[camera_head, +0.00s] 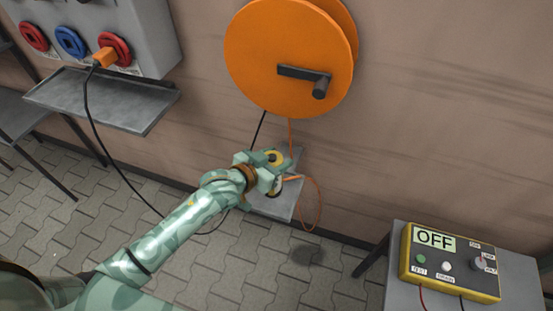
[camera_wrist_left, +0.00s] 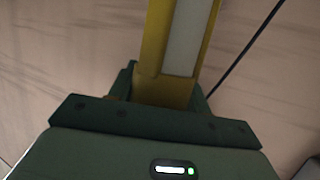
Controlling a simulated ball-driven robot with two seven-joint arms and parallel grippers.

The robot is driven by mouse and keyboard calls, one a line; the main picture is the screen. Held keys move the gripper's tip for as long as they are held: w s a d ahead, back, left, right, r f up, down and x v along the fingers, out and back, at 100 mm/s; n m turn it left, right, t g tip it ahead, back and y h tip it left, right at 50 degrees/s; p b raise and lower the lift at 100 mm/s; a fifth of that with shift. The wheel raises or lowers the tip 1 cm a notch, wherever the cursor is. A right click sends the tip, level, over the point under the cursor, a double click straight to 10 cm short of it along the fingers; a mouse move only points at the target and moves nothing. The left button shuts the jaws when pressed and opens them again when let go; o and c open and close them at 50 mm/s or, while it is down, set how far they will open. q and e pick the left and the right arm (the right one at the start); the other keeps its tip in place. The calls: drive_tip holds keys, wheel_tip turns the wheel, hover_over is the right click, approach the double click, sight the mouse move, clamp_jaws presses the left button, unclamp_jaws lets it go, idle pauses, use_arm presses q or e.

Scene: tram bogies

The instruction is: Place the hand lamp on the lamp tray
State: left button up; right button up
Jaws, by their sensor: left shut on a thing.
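My left gripper (camera_head: 277,172) is shut on the hand lamp, a yellow body with a pale strip. In the left wrist view the lamp (camera_wrist_left: 165,90) stands between the fingers and runs up out of the picture. In the head view only a small part of the lamp (camera_head: 274,157) shows at the gripper, much of it hidden. A grey tray (camera_head: 270,209), which looks like the lamp tray, lies below and behind the gripper at the wall. I cannot tell whether the lamp touches it. My right gripper is out of view.
A big orange reel with a crank (camera_head: 290,60) hangs above the tray. An orange cable (camera_head: 313,228) loops beside the tray. A socket box (camera_head: 140,35) and grey shelf (camera_head: 125,105) are at the left. A yellow tester reading OFF (camera_head: 450,262) is at the lower right.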

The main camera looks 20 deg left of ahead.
use_arm(q)
drive_tip(key=o, duration=1.4)
drive_tip(key=shift+f, duration=0.1)
